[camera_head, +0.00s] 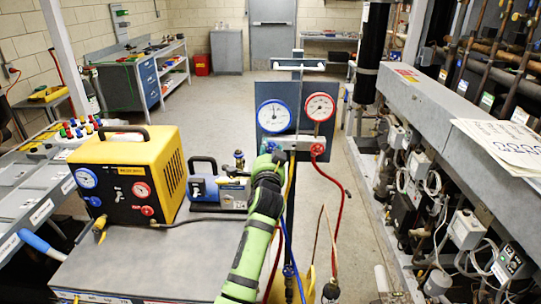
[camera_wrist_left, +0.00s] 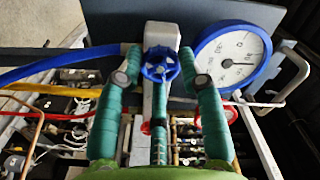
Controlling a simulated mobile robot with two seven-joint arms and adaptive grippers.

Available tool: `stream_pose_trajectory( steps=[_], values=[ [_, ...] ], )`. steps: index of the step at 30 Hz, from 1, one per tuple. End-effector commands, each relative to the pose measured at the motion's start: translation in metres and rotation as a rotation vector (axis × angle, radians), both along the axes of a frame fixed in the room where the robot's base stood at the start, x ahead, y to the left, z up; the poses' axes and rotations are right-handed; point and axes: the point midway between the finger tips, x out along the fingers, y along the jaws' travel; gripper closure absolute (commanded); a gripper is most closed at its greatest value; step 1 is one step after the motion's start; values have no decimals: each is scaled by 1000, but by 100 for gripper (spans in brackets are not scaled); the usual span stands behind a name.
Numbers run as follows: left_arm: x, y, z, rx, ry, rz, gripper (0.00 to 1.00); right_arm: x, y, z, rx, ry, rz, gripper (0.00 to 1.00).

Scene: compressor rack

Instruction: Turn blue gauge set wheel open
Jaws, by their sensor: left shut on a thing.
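The gauge set's panel (camera_head: 297,91) stands upright on a stand in the head view, with a blue-rimmed gauge (camera_head: 275,116) at left and a red-rimmed gauge (camera_head: 320,107) at right. My left gripper (camera_head: 270,160) is at the manifold below the blue gauge and largely hides the blue wheel there. In the left wrist view the blue wheel (camera_wrist_left: 160,64) sits between the two green fingers of my left gripper (camera_wrist_left: 160,62), which is shut on it, one finger on each side. The blue gauge (camera_wrist_left: 230,57) is just to the right. My right gripper is not in view.
A red wheel (camera_head: 318,149) is beside the gripper on the manifold, with hoses hanging below. A yellow machine (camera_head: 128,178) and a smaller blue pump (camera_head: 217,187) stand on a grey cart (camera_head: 150,260) at left. The compressor rack (camera_head: 450,110) lines the right. Floor behind is clear.

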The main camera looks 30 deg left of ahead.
Motion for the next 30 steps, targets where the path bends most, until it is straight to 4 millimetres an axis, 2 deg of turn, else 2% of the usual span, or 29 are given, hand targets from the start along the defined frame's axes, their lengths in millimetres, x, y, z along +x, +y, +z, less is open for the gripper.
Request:
stream_pose_trajectory(
  steps=[1,12,30],
  values=[
    [0,0,-4,-42,-19,1,94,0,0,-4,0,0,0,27],
    [0,0,-5,-344,-201,1,94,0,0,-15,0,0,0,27],
    [0,0,-5,-755,-449,1,94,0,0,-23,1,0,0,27]
  ],
)
